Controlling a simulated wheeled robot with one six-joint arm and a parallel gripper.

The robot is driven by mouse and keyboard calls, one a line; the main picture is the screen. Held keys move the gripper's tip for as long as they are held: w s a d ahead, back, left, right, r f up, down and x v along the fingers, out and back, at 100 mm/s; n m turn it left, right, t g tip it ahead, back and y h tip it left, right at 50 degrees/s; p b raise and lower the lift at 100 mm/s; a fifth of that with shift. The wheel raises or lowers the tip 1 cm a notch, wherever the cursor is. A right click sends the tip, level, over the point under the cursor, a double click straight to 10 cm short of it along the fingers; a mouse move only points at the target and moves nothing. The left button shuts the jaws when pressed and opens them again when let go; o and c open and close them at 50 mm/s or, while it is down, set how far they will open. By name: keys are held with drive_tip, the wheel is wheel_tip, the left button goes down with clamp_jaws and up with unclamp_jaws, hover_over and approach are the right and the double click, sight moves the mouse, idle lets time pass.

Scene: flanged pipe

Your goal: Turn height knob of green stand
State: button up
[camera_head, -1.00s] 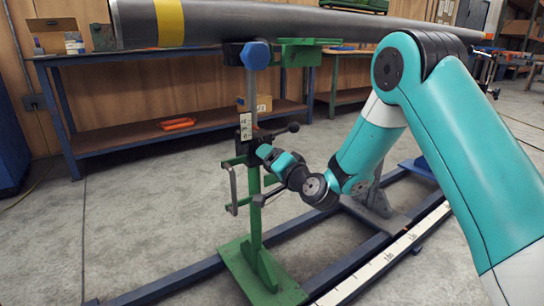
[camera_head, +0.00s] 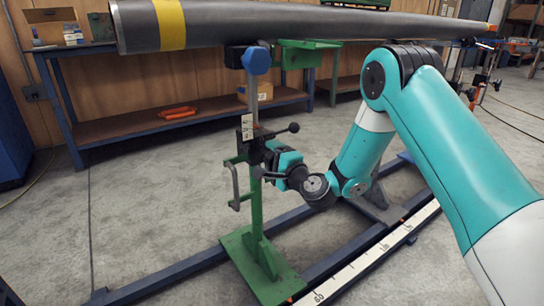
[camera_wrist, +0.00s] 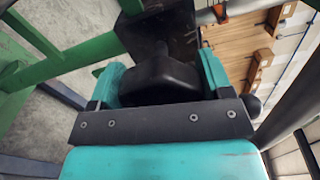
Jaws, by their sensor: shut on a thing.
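The green stand (camera_head: 257,212) stands upright on its flat base plate, with a metal post and a blue roller at its top under the pipe. A white scale plate (camera_head: 247,127) and a dark clamp block sit partway up it. My gripper (camera_head: 270,155) is at this block from the right. In the wrist view the black height knob (camera_wrist: 160,80) lies between the two teal fingers of my gripper, which are shut on it. In the head view my gripper hides the knob. A black lever with a ball end (camera_head: 293,127) sticks out to the right just above my gripper.
The long grey pipe (camera_head: 300,25) with a yellow band runs across the top. Blue floor rails (camera_head: 190,268) and a white measuring strip (camera_head: 370,262) lie around the stand's base. A workbench (camera_head: 130,122) stands behind. The floor left of the stand is clear.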

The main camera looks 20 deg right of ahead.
drive_tip(key=shift+d, duration=0.1)
idle(0.3)
drive_tip(key=o, duration=0.9)
